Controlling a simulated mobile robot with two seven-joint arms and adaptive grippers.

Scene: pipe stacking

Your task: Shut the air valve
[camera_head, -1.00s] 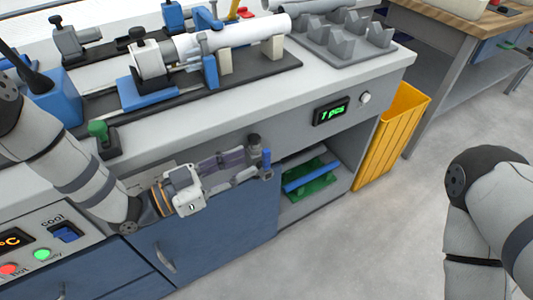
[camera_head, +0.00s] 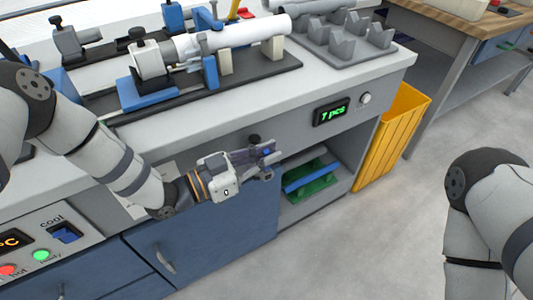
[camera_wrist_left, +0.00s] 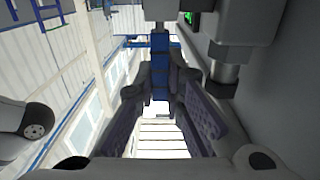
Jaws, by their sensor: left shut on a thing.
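The air valve is on the front face of the bench, below the worktop. Its dark knob (camera_head: 254,140) stands above my left gripper (camera_head: 266,154) in the head view. Only a small bit of its blue handle (camera_head: 267,152) shows there, between the fingers. In the left wrist view the blue handle (camera_wrist_left: 160,75) runs between the dark finger pads of my left gripper (camera_wrist_left: 160,95), which is shut on it. The grey valve body is mostly hidden behind the fingers. My right gripper is out of view; only right arm links show.
A clamped pipe (camera_head: 225,37) lies in a fixture on the bench. A display (camera_head: 331,111) reading "7 pcs" is right of the valve. An open shelf (camera_head: 318,200) and a yellow bin (camera_head: 392,135) stand to the right. The floor in front is clear.

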